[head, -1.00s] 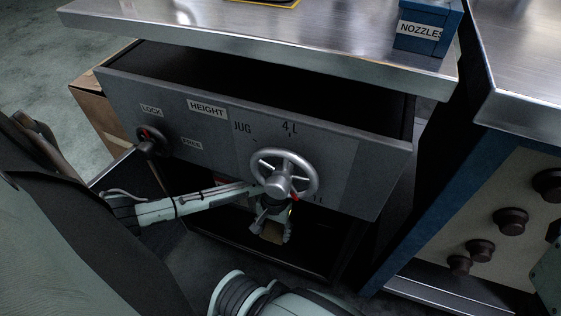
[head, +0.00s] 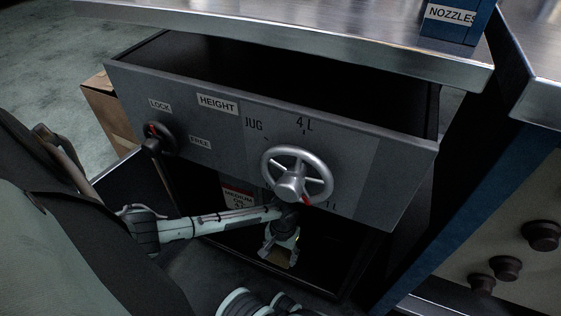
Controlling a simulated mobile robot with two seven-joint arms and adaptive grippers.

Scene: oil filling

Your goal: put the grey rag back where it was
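I cannot make out the grey rag in the head view. My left gripper (head: 280,258) points down below the handwheel (head: 297,174), in the dark opening under the grey drawer front. A tan patch shows between its fingers, and I cannot tell whether that is a held thing or something behind. My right gripper is out of view.
The pulled-out grey drawer (head: 390,165) hangs over my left arm, with a lock knob (head: 160,139) at its left. A medium oil label (head: 238,196) shows in the opening below. A blue nozzles box (head: 455,30) stands on the metal worktop (head: 300,32).

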